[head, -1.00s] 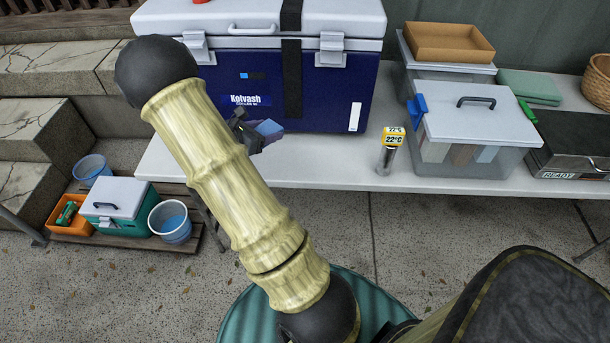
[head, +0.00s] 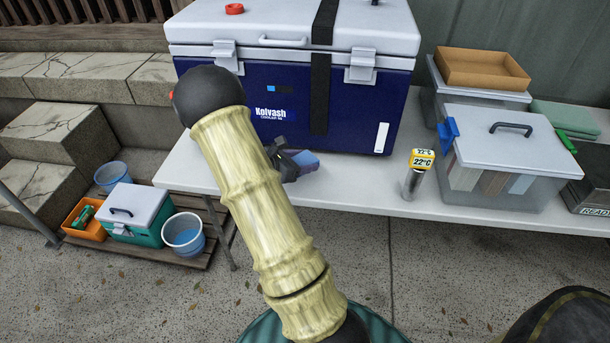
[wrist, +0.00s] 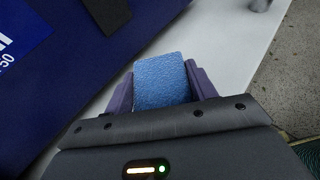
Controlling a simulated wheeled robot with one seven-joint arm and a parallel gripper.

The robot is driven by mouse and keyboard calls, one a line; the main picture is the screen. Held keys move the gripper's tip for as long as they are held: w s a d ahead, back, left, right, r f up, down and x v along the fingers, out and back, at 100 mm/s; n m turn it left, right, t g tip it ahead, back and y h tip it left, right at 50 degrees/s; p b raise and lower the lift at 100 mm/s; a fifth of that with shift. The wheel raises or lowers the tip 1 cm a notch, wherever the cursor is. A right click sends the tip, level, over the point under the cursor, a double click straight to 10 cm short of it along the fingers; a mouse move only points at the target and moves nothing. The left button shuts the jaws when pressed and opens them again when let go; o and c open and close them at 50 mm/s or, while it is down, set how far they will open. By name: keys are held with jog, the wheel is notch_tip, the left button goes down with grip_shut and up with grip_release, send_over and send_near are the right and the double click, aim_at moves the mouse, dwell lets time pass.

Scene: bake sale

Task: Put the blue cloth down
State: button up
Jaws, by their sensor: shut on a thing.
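The blue cloth (wrist: 162,82) is a small, textured, light-blue piece between the two purple fingers of my gripper (wrist: 162,90) in the wrist view. My gripper is shut on it. In the head view my gripper (head: 300,162) is just in front of the blue cooler, over the white table (head: 345,190). The cloth is mostly hidden by the gripper there. I cannot tell whether the cloth touches the table top.
The large blue cooler (head: 350,120) with a white lid stands close behind my gripper. A thermometer (head: 416,175) and a clear lidded bin (head: 510,190) stand to the right. The table between gripper and thermometer is clear. Buckets and a small teal cooler (head: 140,212) sit lower left.

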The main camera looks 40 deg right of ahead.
aim_at(302, 178)
jog(key=shift+f, duration=0.25)
jog(key=shift+f+b, duration=0.4)
jog(key=shift+f, duration=1.45)
jog(key=shift+f, duration=0.15)
jog(key=o, duration=0.7)
